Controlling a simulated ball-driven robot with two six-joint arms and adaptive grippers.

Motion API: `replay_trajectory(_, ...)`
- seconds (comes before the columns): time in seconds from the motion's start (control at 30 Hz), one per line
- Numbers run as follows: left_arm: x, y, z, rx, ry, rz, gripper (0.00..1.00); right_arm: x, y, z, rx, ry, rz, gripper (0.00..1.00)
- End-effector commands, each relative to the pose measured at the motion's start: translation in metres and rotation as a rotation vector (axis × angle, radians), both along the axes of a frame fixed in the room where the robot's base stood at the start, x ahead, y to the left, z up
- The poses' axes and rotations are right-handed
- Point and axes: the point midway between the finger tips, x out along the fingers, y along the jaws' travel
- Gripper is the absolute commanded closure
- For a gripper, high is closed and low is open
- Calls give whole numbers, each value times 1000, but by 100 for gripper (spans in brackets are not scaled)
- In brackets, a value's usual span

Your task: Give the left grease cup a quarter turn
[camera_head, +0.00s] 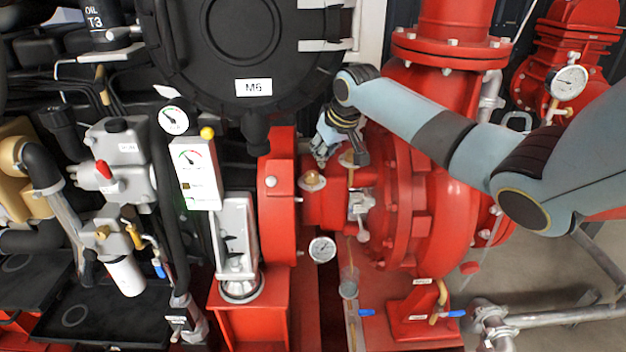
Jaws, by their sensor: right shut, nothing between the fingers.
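The left grease cup (313,179) is a small brass-coloured cup on top of the red bearing housing between the coupling guard and the pump casing. A second grease cup (347,159) sits to its right, partly covered by my right gripper. My right gripper (323,160) is shut and empty, just above and slightly right of the left cup. Its fingertips look close to the cup, but I cannot tell whether they touch it. My left gripper is not in view.
The red pump casing (440,215) stands right of the housing, and the red coupling guard (280,190) stands left. A black round cover marked M6 (235,45) hangs above. A small gauge (322,249) sits below the housing. A white gauge panel (197,175) is further left.

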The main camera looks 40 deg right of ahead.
Motion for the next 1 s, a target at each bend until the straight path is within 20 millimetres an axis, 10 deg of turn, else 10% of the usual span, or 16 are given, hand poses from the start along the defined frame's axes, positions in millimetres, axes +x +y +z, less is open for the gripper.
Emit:
replay_trajectory(0.37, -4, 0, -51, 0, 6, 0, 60, 0, 0, -44, -1, 0, 0, 100)
replay_trajectory(1.0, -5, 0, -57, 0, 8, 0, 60, 0, 0, -66, 0, 1, 0, 100)
